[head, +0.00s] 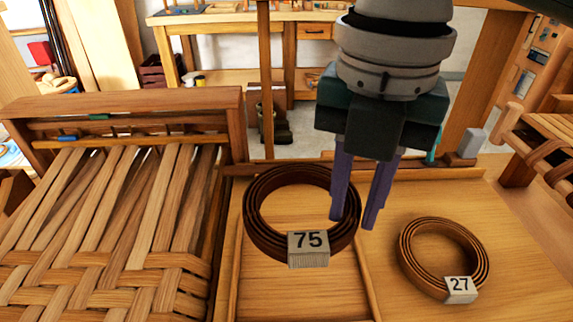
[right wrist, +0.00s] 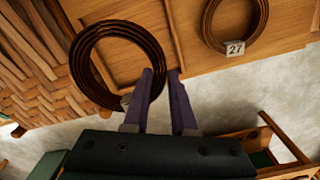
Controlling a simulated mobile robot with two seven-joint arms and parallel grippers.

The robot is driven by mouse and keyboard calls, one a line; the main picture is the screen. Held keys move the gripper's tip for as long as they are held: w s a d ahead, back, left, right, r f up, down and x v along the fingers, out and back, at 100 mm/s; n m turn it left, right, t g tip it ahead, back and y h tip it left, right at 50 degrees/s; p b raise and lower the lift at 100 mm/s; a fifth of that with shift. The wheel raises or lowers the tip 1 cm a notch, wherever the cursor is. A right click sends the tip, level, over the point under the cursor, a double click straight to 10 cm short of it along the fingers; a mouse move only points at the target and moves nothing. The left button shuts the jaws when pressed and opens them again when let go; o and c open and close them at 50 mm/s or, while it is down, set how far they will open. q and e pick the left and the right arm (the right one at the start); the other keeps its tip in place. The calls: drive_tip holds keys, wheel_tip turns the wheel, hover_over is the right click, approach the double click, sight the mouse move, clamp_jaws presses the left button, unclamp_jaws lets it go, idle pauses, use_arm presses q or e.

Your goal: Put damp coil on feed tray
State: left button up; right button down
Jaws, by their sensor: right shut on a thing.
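The dark brown coil (head: 262,238) bears a tag reading 75, and its wood is darker than that of the other coil. My right gripper (head: 353,216) points down at the coil's right side and is shut on its band. In the right wrist view the fingers (right wrist: 162,72) straddle the right edge of the dark coil (right wrist: 80,65). The coil is over the feed tray (head: 290,292), a pale wooden panel with thin raised side strips. I cannot tell whether the coil touches it. My left gripper is not in view.
A lighter coil (head: 407,262) tagged 27 lies on the bench to the right. A partly woven seat (head: 120,230) with a wooden frame stands close on the left. A small grey block (head: 472,142) sits at the back edge. A workbench (head: 225,75) stands behind.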

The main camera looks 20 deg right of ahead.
hover_over(337, 277)
wheel_tip(337, 277, down, 6)
drive_tip(key=shift+f, duration=0.1)
drive_tip(key=shift+f+b, duration=0.6)
drive_tip(key=shift+f, duration=1.45)
drive_tip(key=shift+f, duration=0.1)
drive_tip(key=c, duration=1)
unclamp_jaws()
